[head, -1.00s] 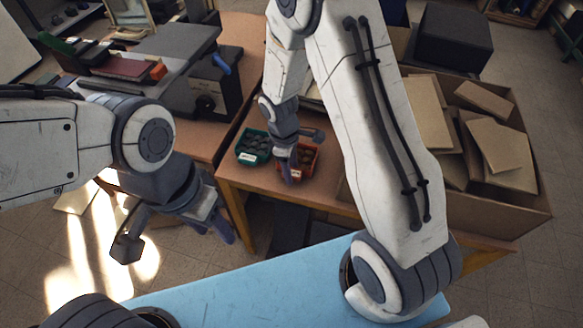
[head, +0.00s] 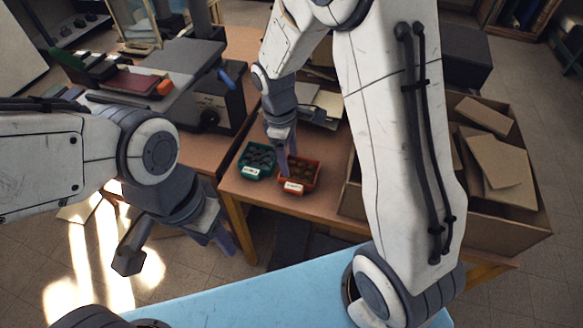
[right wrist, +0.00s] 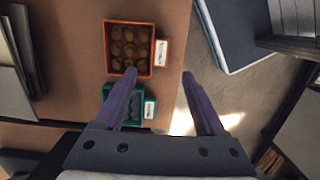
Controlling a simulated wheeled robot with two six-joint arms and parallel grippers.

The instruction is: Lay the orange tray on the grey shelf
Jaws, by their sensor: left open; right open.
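The orange tray (head: 313,186) sits on the brown table, with round brownish pieces in its compartments and a white label on its front. It also shows in the right wrist view (right wrist: 107,58). My right gripper (head: 288,171) is open and points down at the tray's left side. In the right wrist view the open, empty fingers (right wrist: 160,74) show one tip overlapping the tray's edge; contact cannot be told. My left gripper (head: 224,241) is open and empty, low at the left, away from the tray. A grey raised surface (head: 190,53), apparently the grey shelf, stands at the back left.
A teal tray (head: 243,173) with dark pieces stands close left of the orange tray. Books (head: 125,82) and an orange block lie on the grey surface. An open cardboard box (head: 515,225) holds flat boards at the right. A blue surface (head: 250,287) is in front.

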